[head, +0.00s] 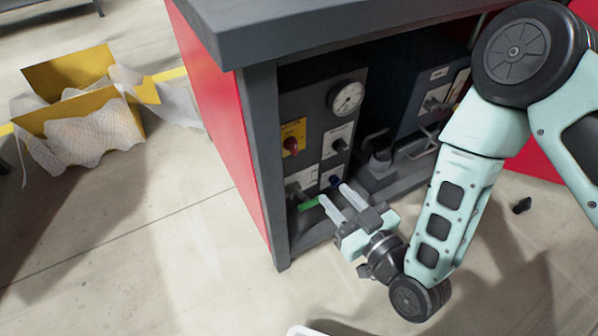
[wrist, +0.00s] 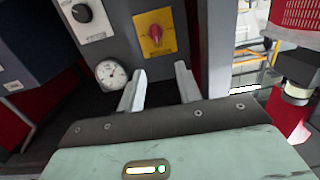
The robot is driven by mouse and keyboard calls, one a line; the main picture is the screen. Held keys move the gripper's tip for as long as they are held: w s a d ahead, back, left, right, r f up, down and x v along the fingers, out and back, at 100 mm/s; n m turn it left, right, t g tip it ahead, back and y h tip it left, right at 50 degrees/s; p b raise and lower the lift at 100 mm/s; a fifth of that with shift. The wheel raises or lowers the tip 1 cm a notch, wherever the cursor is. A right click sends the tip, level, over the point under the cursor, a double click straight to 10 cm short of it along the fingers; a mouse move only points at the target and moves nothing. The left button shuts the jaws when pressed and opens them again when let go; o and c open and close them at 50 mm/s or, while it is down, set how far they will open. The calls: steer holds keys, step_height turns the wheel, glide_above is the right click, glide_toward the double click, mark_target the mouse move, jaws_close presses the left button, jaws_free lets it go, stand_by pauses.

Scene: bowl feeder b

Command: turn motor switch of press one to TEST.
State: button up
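The control panel (head: 312,92) stands inside the grey cabinet. It carries a black knob (head: 340,145) on a light plate, a red knob (head: 291,145) on a yellow plate and a round gauge (head: 346,98). The labels are too small to read, so I cannot tell which knob is the motor switch. In the wrist view the panel appears upside down, with the black knob (wrist: 82,13) at top left, the red knob (wrist: 156,34) at top centre and the gauge (wrist: 111,73) below. My gripper (head: 334,194) is open and empty, low in front of the panel. It touches neither knob.
A second dark unit (head: 420,95) with a handle stands to the right in the cabinet. The cabinet's grey top (head: 330,22) overhangs, and its front post (head: 263,160) is at the left. A yellow box (head: 75,95) with wrapping lies on the floor at left. Floor in front is mostly clear.

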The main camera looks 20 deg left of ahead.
mark_target(295, 149)
steer(key=shift+t, duration=0.5)
steer(key=b+x, duration=0.2)
steer(key=x, duration=0.3)
steer(key=f+b+x, duration=0.1)
steer(key=b+x, duration=0.1)
steer(key=x, duration=0.4)
steer(key=b+x, duration=0.2)
steer(key=x, duration=0.3)
steer(key=shift+w+a+f, duration=0.1)
steer(key=shift+w+f, duration=0.05)
steer(key=shift+f, duration=0.25)
jaws_close()
